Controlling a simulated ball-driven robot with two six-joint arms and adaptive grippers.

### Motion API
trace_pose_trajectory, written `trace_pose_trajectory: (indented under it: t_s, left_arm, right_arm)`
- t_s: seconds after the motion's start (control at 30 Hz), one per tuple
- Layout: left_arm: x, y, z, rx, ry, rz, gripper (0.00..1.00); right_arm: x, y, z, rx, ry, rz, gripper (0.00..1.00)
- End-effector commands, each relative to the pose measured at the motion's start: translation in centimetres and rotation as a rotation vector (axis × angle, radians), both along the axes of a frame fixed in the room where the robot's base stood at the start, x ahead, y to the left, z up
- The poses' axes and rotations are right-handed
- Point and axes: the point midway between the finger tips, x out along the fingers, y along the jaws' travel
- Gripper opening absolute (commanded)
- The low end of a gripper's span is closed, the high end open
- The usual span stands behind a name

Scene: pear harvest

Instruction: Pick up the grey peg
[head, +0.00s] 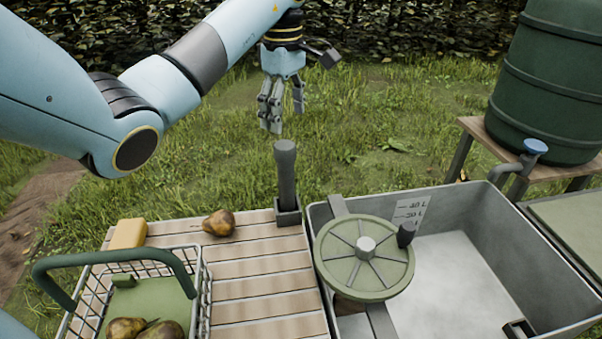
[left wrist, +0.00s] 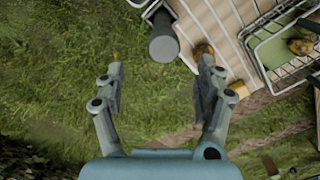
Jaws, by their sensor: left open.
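The grey peg (head: 286,168) stands upright in a small square holder (head: 288,214) at the far edge of the slatted wooden table. My left gripper (head: 271,128) is open and empty, pointing down. In the head view it appears above and slightly left of the peg, seemingly beyond the table edge. In the left wrist view the round peg top (left wrist: 163,46) lies just ahead of the open fingertips (left wrist: 161,68), not between the pads. My right gripper is not in view.
A wire basket (head: 203,292) with a green handle holds pears. A loose pear (head: 219,223) and a yellow block (head: 128,234) lie left of the peg. A grey tub (head: 465,200) with a green handwheel (head: 335,262) stands right. A green barrel (head: 545,85) stands behind it.

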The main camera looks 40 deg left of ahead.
Motion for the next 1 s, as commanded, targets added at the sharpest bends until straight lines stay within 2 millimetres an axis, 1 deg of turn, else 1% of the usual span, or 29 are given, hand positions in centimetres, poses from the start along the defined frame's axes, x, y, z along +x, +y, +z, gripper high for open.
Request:
trace_pose_trajectory:
  t_s: [0.03,0.2,0.27,0.33,0.4,0.47,0.6,0.63,0.7,0.8,1.0]
  left_arm:
    - [0.0,0.0,-0.9,0.0,0.001,0.0,0.72]
    - [-0.1,0.0,-3.3,0.0,0.001,0.0,0.72]
    - [-0.1,0.0,-4.4,0.0,0.003,0.001,0.72]
    - [-0.1,0.0,-5.2,0.0,0.002,0.001,0.72]
    - [-0.1,0.0,-5.6,0.0,0.002,0.001,0.72]
    - [-0.2,0.0,-6.1,-0.002,0.005,0.001,0.72]
    - [-0.2,-0.1,-8.1,-0.002,0.005,0.0,0.72]
    - [-0.2,-0.1,-8.7,-0.002,0.005,0.001,0.72]
    - [-0.2,0.0,-9.6,-0.001,0.004,0.002,0.72]
    - [-0.1,0.0,-10.3,0.001,0.001,0.001,0.72]
    - [-0.1,0.0,-10.5,0.001,0.0,0.0,0.72]
  right_arm:
    - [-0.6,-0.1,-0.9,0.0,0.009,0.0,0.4]
    - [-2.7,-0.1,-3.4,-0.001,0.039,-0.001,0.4]
    - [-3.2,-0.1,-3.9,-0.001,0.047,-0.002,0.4]
    - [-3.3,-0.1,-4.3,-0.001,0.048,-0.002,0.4]
    - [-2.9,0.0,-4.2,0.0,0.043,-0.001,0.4]
    - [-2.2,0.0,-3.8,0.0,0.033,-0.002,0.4]
    - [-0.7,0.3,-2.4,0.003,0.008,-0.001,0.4]
    - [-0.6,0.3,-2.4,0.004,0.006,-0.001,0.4]
    - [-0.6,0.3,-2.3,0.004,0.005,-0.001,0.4]
    - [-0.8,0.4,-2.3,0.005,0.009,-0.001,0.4]
    - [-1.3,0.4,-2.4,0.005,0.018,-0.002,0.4]
